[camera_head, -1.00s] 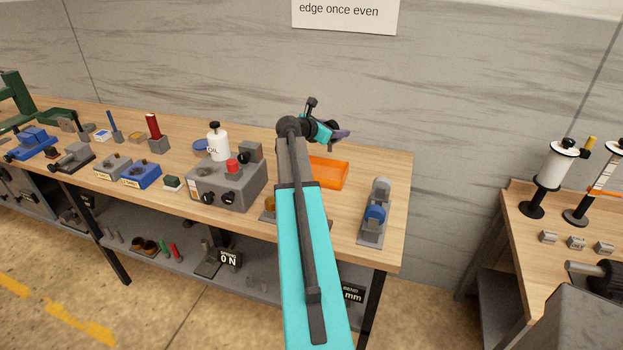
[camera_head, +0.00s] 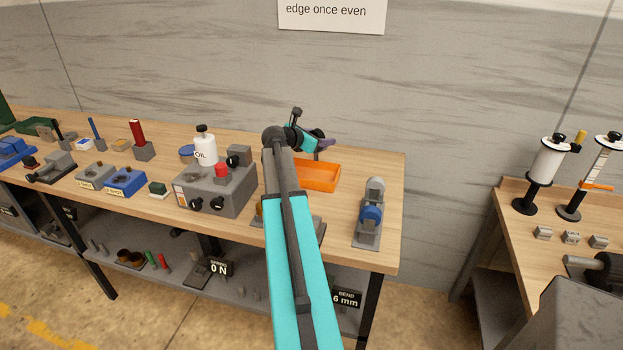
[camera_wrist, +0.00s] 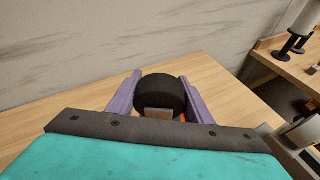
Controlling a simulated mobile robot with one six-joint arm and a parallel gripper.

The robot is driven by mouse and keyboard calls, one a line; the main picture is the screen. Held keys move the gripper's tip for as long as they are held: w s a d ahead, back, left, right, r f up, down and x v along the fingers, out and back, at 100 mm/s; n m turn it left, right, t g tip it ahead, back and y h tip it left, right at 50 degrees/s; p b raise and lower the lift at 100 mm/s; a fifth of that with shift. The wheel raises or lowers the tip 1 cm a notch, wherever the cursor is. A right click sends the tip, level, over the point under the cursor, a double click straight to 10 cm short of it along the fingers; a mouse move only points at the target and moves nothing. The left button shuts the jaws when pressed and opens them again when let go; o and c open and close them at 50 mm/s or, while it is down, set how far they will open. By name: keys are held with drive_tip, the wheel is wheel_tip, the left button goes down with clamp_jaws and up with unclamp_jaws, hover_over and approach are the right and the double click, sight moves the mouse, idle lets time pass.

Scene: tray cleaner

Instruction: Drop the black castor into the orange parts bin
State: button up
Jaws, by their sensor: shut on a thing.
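The black castor (camera_wrist: 160,92) is held between the two purple fingers of my gripper (camera_wrist: 160,88) in the wrist view. It shows as a dark wheel with a grey block at its near side. In the head view my gripper (camera_head: 326,142) is above the back part of the orange parts bin (camera_head: 318,177), near the right end of the bench; the castor is hard to make out there. The bin is a shallow open tray, partly hidden by my arm. In the wrist view only a sliver of orange shows beside the castor.
A grey box with black knobs and a red button (camera_head: 215,188) stands left of my arm, with a white oil bottle (camera_head: 205,148) behind it. A grey and blue fixture (camera_head: 369,215) stands right of the bin. The wall is close behind the bench.

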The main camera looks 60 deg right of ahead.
drive_tip(key=shift+f+b, duration=1.85)
drive_tip(key=shift+f, duration=0.75)
drive_tip(key=o, duration=1.4)
drive_tip(key=shift+c, duration=0.2)
drive_tip(key=shift+a, duration=0.15)
drive_tip(key=b+v, duration=0.2)
drive_tip(key=v, duration=1.1)
drive_tip(key=shift+a, duration=0.25)
